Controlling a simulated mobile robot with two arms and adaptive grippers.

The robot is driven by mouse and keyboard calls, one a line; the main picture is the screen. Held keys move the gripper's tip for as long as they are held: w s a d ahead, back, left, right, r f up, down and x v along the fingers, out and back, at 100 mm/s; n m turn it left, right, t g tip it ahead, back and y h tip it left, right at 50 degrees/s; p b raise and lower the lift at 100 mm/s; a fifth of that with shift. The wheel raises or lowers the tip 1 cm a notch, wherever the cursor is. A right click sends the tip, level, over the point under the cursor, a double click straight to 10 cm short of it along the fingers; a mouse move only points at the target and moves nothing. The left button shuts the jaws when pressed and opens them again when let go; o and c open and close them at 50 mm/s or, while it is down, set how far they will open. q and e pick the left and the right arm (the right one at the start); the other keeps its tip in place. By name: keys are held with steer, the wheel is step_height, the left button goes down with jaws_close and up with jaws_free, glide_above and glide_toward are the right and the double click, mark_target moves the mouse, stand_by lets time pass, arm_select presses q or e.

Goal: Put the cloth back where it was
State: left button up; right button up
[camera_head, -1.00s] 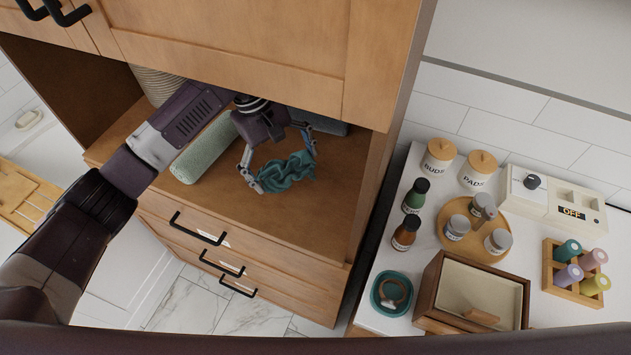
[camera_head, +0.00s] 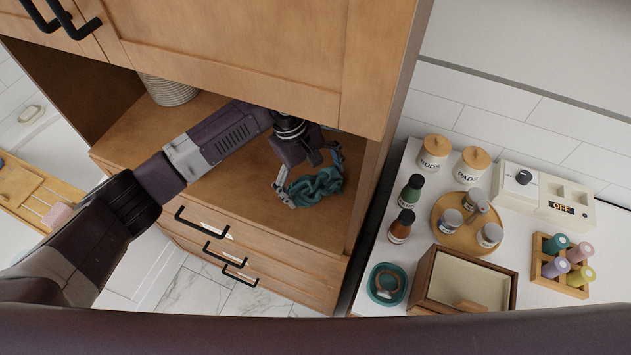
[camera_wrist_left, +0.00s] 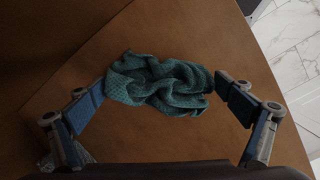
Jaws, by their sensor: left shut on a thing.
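The cloth (camera_head: 317,187) is a crumpled teal piece of fabric at the right part of the open wooden shelf (camera_head: 262,203). My left gripper (camera_head: 310,188) reaches into the shelf from the left and is shut on the cloth. In the left wrist view the cloth (camera_wrist_left: 160,84) is bunched between the two fingertips of the left gripper (camera_wrist_left: 160,88), over the brown shelf surface. I cannot tell whether the cloth touches the shelf. My right gripper is not in view.
A stack of pale round items (camera_head: 168,90) stands at the shelf's back left. A cabinet door overhangs the shelf, and a side panel bounds it on the right. Drawers with black handles (camera_head: 204,223) are below. The right counter holds jars, bottles and a wooden box (camera_head: 462,281).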

mark_target(314, 180)
arm_select(q)
steer(key=shift+f, duration=0.1)
steer(key=o, duration=0.7)
steer(key=shift+c, duration=0.2)
steer(key=shift+w+a+r, duration=0.1)
steer(key=shift+r, duration=0.45)
steer(key=b+v, duration=0.1)
steer(key=v, duration=0.2)
steer(key=shift+w+r, duration=0.1)
steer(key=shift+r, duration=0.05)
steer(key=w+a+b, duration=0.1)
steer(key=a, duration=0.2)
steer(key=w+a+b, duration=0.1)
steer(key=a+b, duration=0.1)
steer(key=a, duration=0.2)
steer(key=w+a+b, duration=0.1)
steer(key=w+a, duration=0.1)
steer(key=a, duration=0.1)
steer(key=shift+w+a+r, duration=0.1)
steer(key=shift+a+r, duration=0.2)
steer(key=shift+a, duration=0.05)
steer(key=shift+w+a+r, duration=0.1)
steer(key=shift+a, duration=0.25)
